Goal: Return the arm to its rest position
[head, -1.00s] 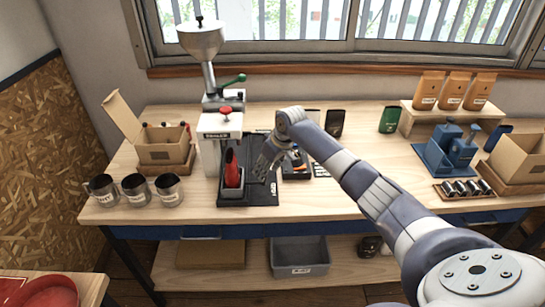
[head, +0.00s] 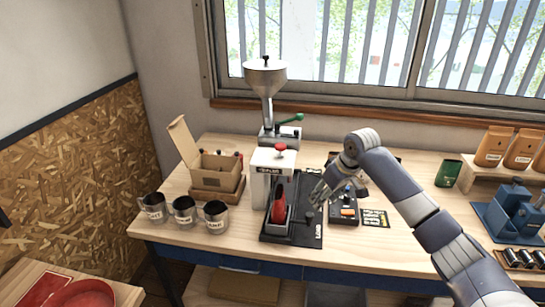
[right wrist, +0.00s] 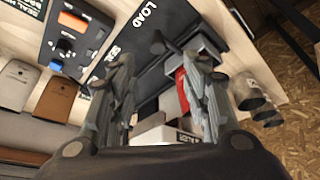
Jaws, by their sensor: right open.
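My right arm (head: 412,205) reaches in from the right over the wooden workbench. My right gripper (head: 318,192) points down and left above the black base plate (head: 292,238), to the right of a red object (head: 279,207) in a grey holder. In the right wrist view the two fingers of the right gripper (right wrist: 160,88) are spread apart with nothing held between them. The red object (right wrist: 183,90) shows beyond the finger on the right, partly hidden. My left gripper is not in view.
A white press (head: 272,175) with a red knob stands behind the holder. Several steel mugs (head: 184,211) and an open cardboard box (head: 216,172) stand left. A control panel (head: 344,209) lies under my arm. A blue fixture (head: 508,212) is at right.

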